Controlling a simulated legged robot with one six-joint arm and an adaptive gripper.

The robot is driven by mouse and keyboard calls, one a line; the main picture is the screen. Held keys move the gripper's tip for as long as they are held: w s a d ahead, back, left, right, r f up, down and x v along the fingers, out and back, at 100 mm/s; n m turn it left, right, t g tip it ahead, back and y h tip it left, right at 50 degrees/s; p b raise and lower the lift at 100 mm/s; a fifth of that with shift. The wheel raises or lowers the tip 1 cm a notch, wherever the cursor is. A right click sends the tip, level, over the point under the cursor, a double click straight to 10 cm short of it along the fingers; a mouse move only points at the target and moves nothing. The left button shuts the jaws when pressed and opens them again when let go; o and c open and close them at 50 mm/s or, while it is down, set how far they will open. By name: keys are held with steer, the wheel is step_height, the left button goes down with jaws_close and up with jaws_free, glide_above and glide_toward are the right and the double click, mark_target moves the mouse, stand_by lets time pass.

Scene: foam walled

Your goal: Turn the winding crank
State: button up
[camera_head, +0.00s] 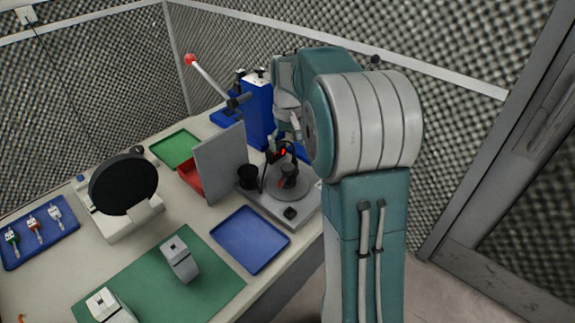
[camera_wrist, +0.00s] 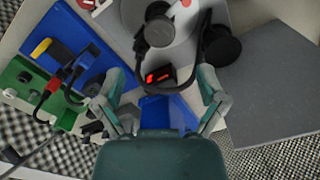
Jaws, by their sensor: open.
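The winding device stands at the back right of the table in the head view. It has a grey base plate (camera_head: 266,206), a round grey disc (camera_head: 289,192) and a dark knob (camera_head: 288,172) on top; I cannot tell clearly which part is the crank arm. In the wrist view the dark knob (camera_wrist: 158,32) sits on the disc at the top centre, with a small red-lit display (camera_wrist: 158,76) below it. My gripper (camera_wrist: 161,84) is open and empty, its fingers either side of the display. In the head view my gripper (camera_head: 284,140) is above the device, partly hidden by my arm.
A grey upright panel (camera_head: 220,163) and black cup (camera_head: 248,177) stand left of the device. A blue press (camera_head: 258,112) with a red-ball lever (camera_head: 190,60) stands behind. A blue tray (camera_head: 250,239) and green mat (camera_head: 215,287) lie in front. Foam walls enclose the table.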

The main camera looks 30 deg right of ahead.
mark_target(288, 167)
step_height(288, 167, down, 8)
steer(key=shift+r, duration=0.25)
steer(key=c, duration=1.1)
